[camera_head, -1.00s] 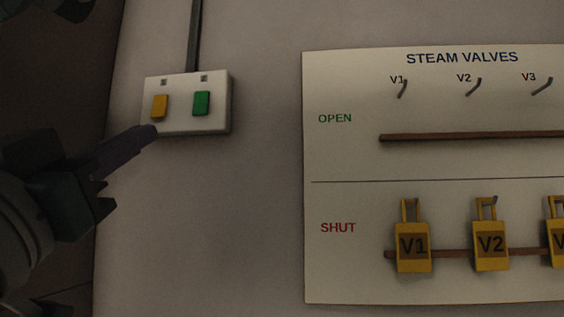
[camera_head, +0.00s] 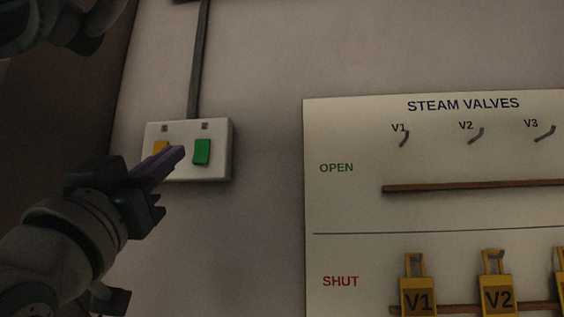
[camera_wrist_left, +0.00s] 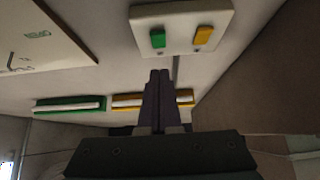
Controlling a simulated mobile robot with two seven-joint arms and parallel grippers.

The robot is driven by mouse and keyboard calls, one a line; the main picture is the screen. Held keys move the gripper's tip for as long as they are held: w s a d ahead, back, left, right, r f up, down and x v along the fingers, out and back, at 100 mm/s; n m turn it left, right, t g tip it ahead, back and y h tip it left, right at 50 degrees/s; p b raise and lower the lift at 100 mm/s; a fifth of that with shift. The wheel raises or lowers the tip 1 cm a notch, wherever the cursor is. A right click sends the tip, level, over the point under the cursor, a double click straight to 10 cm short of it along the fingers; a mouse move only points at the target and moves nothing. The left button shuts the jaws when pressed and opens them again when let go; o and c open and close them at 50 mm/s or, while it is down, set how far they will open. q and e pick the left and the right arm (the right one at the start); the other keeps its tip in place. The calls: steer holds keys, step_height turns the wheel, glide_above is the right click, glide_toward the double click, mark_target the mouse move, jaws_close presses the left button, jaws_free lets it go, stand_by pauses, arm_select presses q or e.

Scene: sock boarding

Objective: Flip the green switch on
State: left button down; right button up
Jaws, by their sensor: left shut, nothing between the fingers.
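The green switch (camera_head: 202,152) is on the right of a white wall box (camera_head: 222,170); it also shows in the left wrist view (camera_wrist_left: 158,39). I cannot tell which way it is tipped. A yellow switch (camera_head: 160,147) sits left of it, partly covered by my fingers. My left gripper (camera_head: 179,154) is shut and empty, its tips in front of the box between the two switches, just left of the green one. In the left wrist view my closed fingers (camera_wrist_left: 159,75) point toward the box, with a gap showing below the green switch. My right gripper is out of view.
A conduit (camera_head: 198,70) runs up the wall from the box. A steam valves board (camera_head: 350,210) with yellow tags V1 (camera_head: 418,299) and V2 (camera_head: 497,297) hangs at the right. Green (camera_wrist_left: 70,104) and yellow-framed (camera_wrist_left: 122,100) bars show in the left wrist view. Bare wall lies between box and board.

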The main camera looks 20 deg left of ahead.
mark_target(200, 155)
arm_select(q)
steer(key=shift+w+a+r+p, duration=0.2)
steer(key=shift+w+p, duration=0.25)
steer(key=shift+w, duration=0.45)
steer(key=shift+w+a+r+p, duration=0.1)
steer(key=shift+w+a+p, duration=0.25)
steer(key=shift+w, duration=0.55)
steer(key=shift+w+a+r+p, duration=0.1)
steer(key=shift+w+p, duration=0.4)
steer(key=shift+w, duration=0.4)
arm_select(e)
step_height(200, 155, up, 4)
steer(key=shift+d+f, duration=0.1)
arm_select(q)
steer(key=b, duration=0.1)
steer(key=f+b, duration=0.1)
steer(key=b, duration=0.1)
steer(key=shift+w+f+t, duration=0.15)
steer(key=shift+w+t, duration=0.15)
steer(key=shift+r+y, duration=0.3)
steer(key=shift+r, duration=0.2)
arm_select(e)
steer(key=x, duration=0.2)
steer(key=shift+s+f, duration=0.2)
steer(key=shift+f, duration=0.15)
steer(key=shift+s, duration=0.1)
